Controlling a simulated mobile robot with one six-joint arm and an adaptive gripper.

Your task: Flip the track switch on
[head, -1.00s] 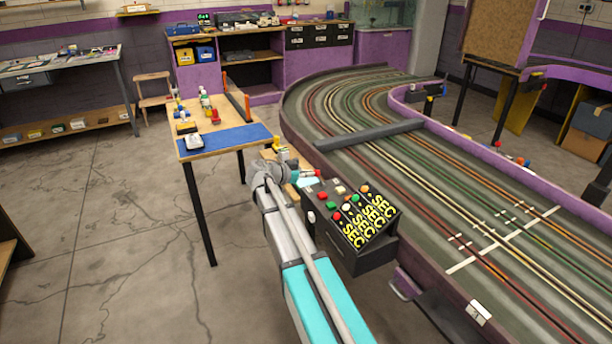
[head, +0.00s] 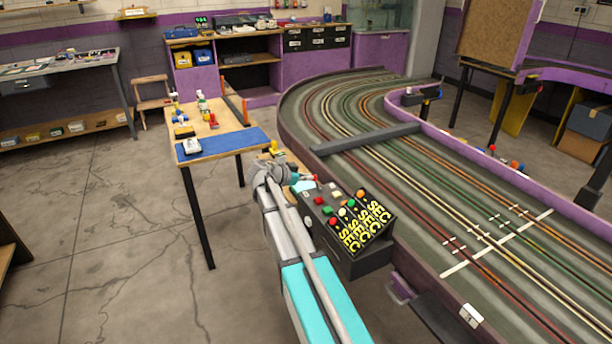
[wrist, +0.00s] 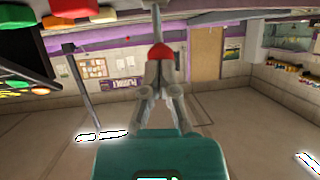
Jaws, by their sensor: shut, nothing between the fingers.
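A black control box (head: 350,262) with coloured buttons and yellow lettering stands at the near side of the slot track (head: 420,170). My gripper (head: 313,180) is at its far left edge, small and partly hidden by my wrist in the head view. In the wrist view my gripper (wrist: 160,62) has its fingers drawn together and empty. A grey lever with a red ball end (wrist: 162,58) shows at the fingertips, partly behind them. I cannot tell whether they touch it. The lever's position, on or off, is unclear.
Coloured buttons (wrist: 95,68) on a dark panel fill the upper left of the wrist view. A small table with a blue mat (head: 222,146) stands beyond my gripper. The floor (head: 110,240) at the left is clear.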

